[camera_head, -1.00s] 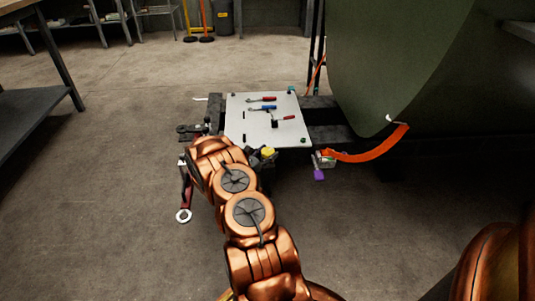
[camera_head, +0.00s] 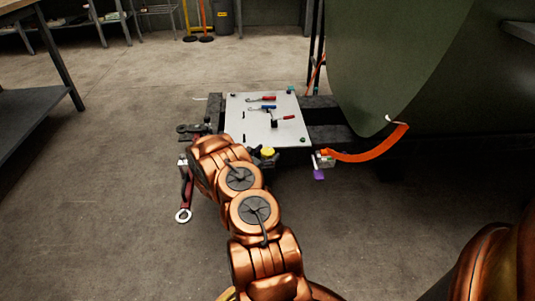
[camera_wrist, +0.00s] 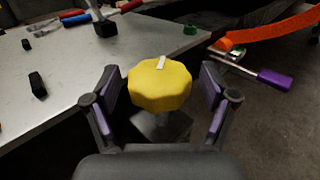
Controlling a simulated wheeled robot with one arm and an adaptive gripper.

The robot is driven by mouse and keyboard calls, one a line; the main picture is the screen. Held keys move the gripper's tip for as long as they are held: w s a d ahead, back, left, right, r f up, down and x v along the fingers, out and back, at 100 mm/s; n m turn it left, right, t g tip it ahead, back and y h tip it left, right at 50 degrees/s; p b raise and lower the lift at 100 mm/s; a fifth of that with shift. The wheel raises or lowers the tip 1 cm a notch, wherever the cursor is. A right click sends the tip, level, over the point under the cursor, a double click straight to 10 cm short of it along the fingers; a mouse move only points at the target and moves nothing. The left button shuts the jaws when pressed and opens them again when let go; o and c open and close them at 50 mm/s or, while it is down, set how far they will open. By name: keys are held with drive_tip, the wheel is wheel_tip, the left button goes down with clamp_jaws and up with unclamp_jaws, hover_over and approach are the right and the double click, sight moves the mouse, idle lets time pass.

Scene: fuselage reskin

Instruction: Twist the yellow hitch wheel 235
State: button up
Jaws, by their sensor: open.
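The yellow hitch wheel (camera_wrist: 160,86) is a faceted knob with a pale mark on its top, in the middle of the wrist view. It sits on a dark mount at the edge of the white panel. It also shows in the head view (camera_head: 267,152), just right of my arm's far end. My gripper (camera_wrist: 157,98) is open, with one purple-padded finger on each side of the wheel. Gaps show between the fingers and the wheel. In the head view my gripper is hidden behind my arm.
The white panel (camera_head: 262,133) carries red- and blue-handled tools. An orange strap (camera_head: 372,150) and a purple-handled lever (camera_head: 319,173) lie to the right, below the large green fuselage skin (camera_head: 400,60). A red tow arm with a ring (camera_head: 183,215) hangs at left. Open floor lies around.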

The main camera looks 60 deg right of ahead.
drive_tip(key=w+a, duration=0.1)
drive_tip(key=a, duration=1.1)
idle(0.5)
drive_tip(key=s+a+r+m+g+y+p, duration=0.2)
drive_tip(key=s+a+r+m+p, duration=0.3)
drive_tip(key=r, duration=0.8)
drive_tip(key=s+a+r+m+g+y+p, duration=0.2)
drive_tip(key=s+r+m+g+p, duration=0.3)
drive_tip(key=r, duration=0.8)
drive_tip(key=s+a+r+m+y+p, duration=0.25)
drive_tip(key=r+p, duration=0.45)
drive_tip(key=r, duration=0.7)
drive_tip(key=s+a+r+m+t+y+p, duration=0.1)
drive_tip(key=s+a+r+t+y+p, duration=0.1)
drive_tip(key=a+r+p, duration=0.5)
drive_tip(key=s+a+r+m+t+y+p, duration=0.2)
drive_tip(key=s+a+r+y+p, duration=0.3)
drive_tip(key=a+r, duration=0.5)
drive_tip(key=s+a+r+m+t+y+p, duration=0.1)
drive_tip(key=s+a+r+y+p, duration=0.3)
drive_tip(key=a, duration=1.4)
drive_tip(key=s+r+t+p, duration=0.1)
drive_tip(key=s+r+p, duration=0.2)
drive_tip(key=r+p, duration=0.2)
drive_tip(key=shift+s+a+r+t+p, duration=0.15)
drive_tip(key=shift+s+a+t+p, duration=0.2)
drive_tip(key=shift+p, duration=0.5)
drive_tip(key=shift+w+d+m+y, duration=0.1)
drive_tip(key=shift+m+y, duration=0.15)
drive_tip(key=shift+c, duration=0.2)
